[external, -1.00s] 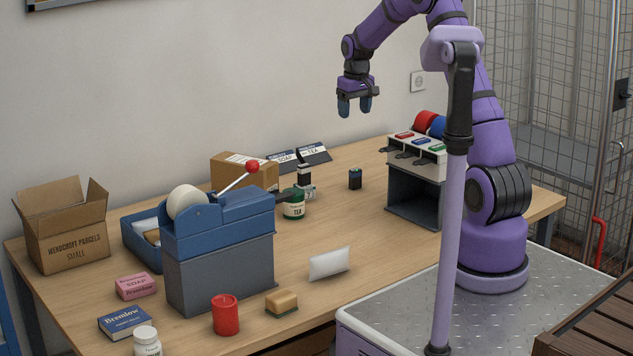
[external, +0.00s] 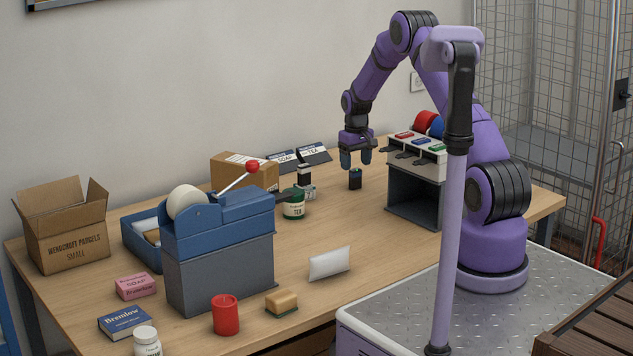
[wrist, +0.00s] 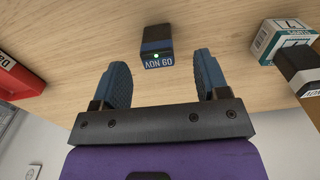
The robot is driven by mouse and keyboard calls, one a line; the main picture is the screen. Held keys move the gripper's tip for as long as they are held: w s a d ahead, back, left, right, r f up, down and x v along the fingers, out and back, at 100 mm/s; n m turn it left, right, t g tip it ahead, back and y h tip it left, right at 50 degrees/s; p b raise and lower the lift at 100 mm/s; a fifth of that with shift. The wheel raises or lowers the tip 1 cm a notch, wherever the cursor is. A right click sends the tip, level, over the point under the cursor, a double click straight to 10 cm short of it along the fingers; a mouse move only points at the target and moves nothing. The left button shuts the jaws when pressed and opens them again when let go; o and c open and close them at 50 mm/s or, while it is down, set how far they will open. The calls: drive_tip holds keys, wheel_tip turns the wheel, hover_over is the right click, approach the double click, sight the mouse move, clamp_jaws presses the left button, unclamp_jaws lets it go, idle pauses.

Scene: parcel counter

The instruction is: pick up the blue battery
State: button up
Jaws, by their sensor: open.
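The blue battery (external: 355,179) is a small dark block with a blue body, standing on the wooden counter left of the grey rack. In the wrist view the battery (wrist: 156,46) shows a dark band, a label and a small green light, and lies just beyond the fingertips, roughly midway between them. My gripper (external: 356,160) hangs pointing down just above the battery in the external view. In the wrist view my gripper (wrist: 160,75) has its two blue fingers spread wide with nothing between them.
A grey rack (external: 414,207) with coloured labels stands close to the right of the battery. A blue tape dispenser (external: 218,245) is farther left. The counter (external: 360,225) in front of the battery is clear.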

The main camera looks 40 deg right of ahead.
sight(356, 170)
drive_tip(key=shift+d+f, duration=0.15)
drive_tip(key=shift+f, duration=2.65)
drive_tip(key=c, duration=1.1)
